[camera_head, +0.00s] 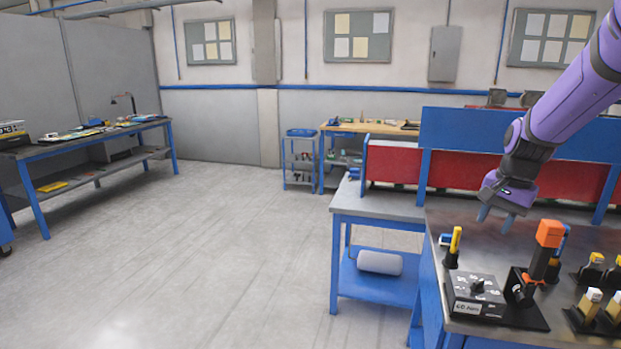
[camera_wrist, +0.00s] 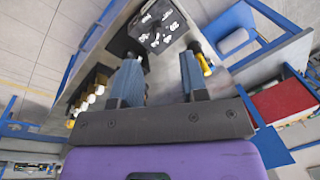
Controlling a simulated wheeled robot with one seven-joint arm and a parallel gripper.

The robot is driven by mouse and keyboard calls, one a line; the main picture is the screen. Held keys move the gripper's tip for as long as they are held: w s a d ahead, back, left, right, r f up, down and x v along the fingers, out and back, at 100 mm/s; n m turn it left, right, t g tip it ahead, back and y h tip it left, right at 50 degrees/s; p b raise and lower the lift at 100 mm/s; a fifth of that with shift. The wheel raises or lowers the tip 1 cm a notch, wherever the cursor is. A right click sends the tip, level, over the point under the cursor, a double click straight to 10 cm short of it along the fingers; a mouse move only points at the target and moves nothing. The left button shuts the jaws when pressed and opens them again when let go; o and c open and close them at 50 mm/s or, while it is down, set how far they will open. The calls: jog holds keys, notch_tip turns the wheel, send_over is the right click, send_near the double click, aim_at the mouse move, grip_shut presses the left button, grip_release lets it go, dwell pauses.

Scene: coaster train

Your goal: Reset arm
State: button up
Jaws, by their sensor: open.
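My gripper (camera_head: 496,217) hangs over the workbench at the right in the head view, on my purple arm. In the wrist view its two dark blue fingers (camera_wrist: 160,75) are spread apart, with nothing between them. The grey box also shows beyond the fingertips in the wrist view (camera_wrist: 158,25). My gripper is above these things and apart from them.
A yellow-handled tool (camera_head: 455,240) stands upright in a holder at the bench's left. Small bottles (camera_head: 590,300) sit in black racks at the right. Red and blue panels (camera_head: 455,170) rise behind the bench. The floor (camera_head: 220,260) at the left is clear.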

jog(key=s+a+r+n+t, duration=0.1)
jog(key=s+a+r+n, duration=0.3)
jog(key=s, duration=0.9)
jog(key=s+a+r+n+t+h, duration=0.1)
jog(key=s+a+r+n, duration=0.4)
jog(key=s, duration=0.9)
notch_tip(320, 180, up, 2)
jog(key=shift+a+n+t, duration=0.2)
jog(key=shift+n+t, duration=0.1)
jog(key=shift+t, duration=0.5)
